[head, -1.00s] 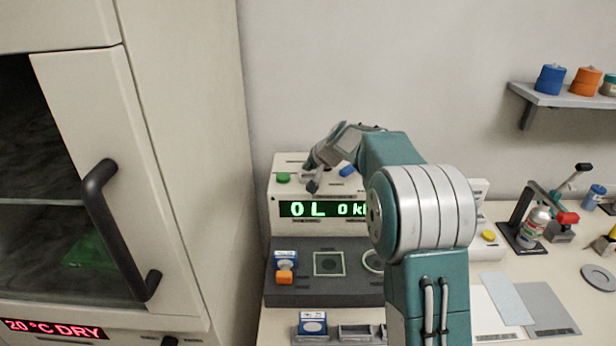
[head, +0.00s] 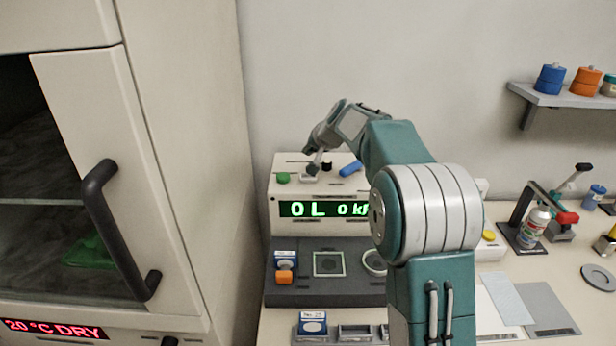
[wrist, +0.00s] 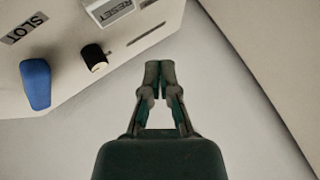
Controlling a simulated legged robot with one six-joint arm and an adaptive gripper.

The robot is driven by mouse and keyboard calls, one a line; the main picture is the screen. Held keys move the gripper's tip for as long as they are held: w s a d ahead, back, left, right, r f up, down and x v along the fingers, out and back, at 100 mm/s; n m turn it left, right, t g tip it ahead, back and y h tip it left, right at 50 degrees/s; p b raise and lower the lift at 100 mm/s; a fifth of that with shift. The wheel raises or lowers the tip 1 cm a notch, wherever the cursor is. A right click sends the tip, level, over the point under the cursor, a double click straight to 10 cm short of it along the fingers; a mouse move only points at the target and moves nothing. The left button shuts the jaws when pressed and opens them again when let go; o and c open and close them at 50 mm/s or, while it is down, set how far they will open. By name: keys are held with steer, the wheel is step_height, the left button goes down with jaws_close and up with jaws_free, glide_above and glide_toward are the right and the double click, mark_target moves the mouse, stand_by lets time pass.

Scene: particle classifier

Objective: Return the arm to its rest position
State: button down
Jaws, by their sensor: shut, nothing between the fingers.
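My arm is teal and grey and reaches up and left over the bench in the head view. My gripper (head: 312,160) is at the top of the white instrument, near its green button (head: 283,178). In the wrist view my gripper (wrist: 159,68) has its fingertips together with nothing between them. The instrument (wrist: 75,50) shows there at the upper left, with a blue lever (wrist: 36,84), a black knob (wrist: 95,56) and a RESET button (wrist: 112,12). My arm hides part of the instrument's right side in the head view.
The instrument's display (head: 318,209) reads "OL 0 k", cut off by my arm. A dark base (head: 300,295) lies before it. A cabinet with a black handle (head: 100,210) stands at left. A shelf (head: 570,100) is at upper right. A bottle (head: 533,228) stands on the bench.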

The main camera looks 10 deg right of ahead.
steer(key=shift+s, duration=0.1)
steer(key=s+a+r+n+g+h, duration=0.1)
steer(key=s+r, duration=0.2)
steer(key=s, duration=0.8)
steer(key=s+a+r+n+g, duration=0.1)
steer(key=s+r, duration=0.2)
steer(key=s, duration=0.9)
steer(key=s+d+f+n+h, duration=0.1)
steer(key=s+f, duration=0.2)
steer(key=s, duration=0.8)
steer(key=s+d+f+n+h, duration=0.1)
steer(key=s+f, duration=0.3)
steer(key=s, duration=0.8)
steer(key=shift+s+f+g+h, duration=0.2)
steer(key=shift+f+g+h, duration=0.1)
steer(key=shift+g+h, duration=0.1)
